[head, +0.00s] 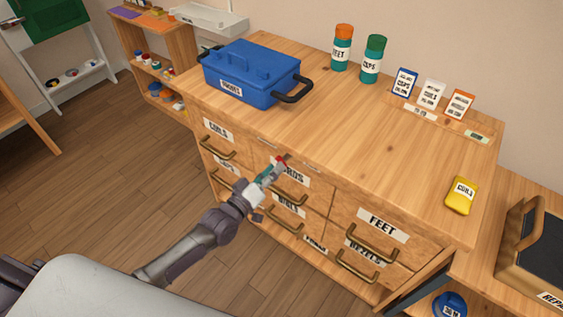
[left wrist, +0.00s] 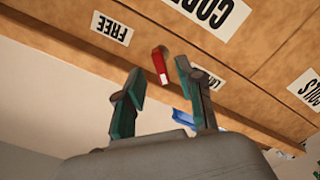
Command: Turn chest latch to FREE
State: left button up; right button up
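The chest latch is a small red lever (left wrist: 158,63) on the wooden chest front, seen in the left wrist view just ahead of my fingers. It sits between a FREE label (left wrist: 112,28) and a label starting "LAT" (left wrist: 212,80), which a finger partly covers. It points toward neither label clearly. In the head view the red latch (head: 281,159) shows at the chest's top edge, above the CORDS drawer. My left gripper (left wrist: 162,88) is open, its two fingers apart with the latch's end near the gap; contact is not visible. My right gripper is not in view.
The wooden chest (head: 350,150) has several labelled drawers with protruding brass handles close to my left gripper. On its top stand a blue toolbox (head: 250,75), two canisters, several cards and a yellow container (head: 461,196). The floor (head: 100,180) at left is clear.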

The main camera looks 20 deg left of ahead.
aim_at(285, 159)
pick_arm(q)
jog(key=shift+x, duration=2.05)
grip_shut()
